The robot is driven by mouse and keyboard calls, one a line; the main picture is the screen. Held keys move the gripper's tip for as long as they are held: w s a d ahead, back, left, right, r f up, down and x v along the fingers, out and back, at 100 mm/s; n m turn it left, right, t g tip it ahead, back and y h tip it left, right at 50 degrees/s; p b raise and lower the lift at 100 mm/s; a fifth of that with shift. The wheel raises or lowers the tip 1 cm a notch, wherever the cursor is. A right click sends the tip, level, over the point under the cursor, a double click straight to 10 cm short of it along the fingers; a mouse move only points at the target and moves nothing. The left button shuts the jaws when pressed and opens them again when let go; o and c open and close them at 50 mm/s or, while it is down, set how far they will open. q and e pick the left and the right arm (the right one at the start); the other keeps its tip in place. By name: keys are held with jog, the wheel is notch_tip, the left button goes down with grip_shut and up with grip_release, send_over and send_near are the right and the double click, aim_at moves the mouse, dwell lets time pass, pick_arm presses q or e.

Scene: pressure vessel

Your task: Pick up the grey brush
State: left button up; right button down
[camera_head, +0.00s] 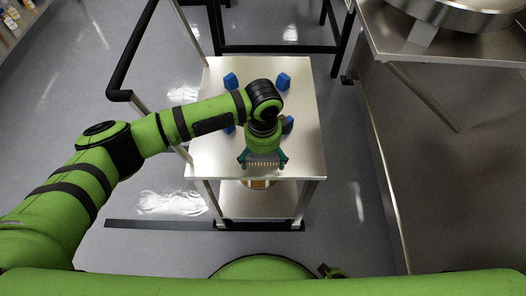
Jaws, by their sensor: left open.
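My left gripper (264,161) is over the near part of the steel cart top (307,150), with its teal fingers open and spread. A pale, finely striped strip (264,164) shows between the fingers. I cannot tell whether it is the bristles of the grey brush or part of the gripper. No other part of a grey brush is clearly visible, and my wrist and forearm hide the middle of the cart top. My right gripper is not in view.
Several blue blocks stand on the cart, at the back left (231,81), back right (283,82) and beside my wrist (288,124). A gold round object (257,184) sits on the lower shelf (255,205).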

pick_arm(q)
jog(key=shift+c, duration=0.4)
jog(key=c, duration=1.2)
jog(key=shift+c, duration=0.2)
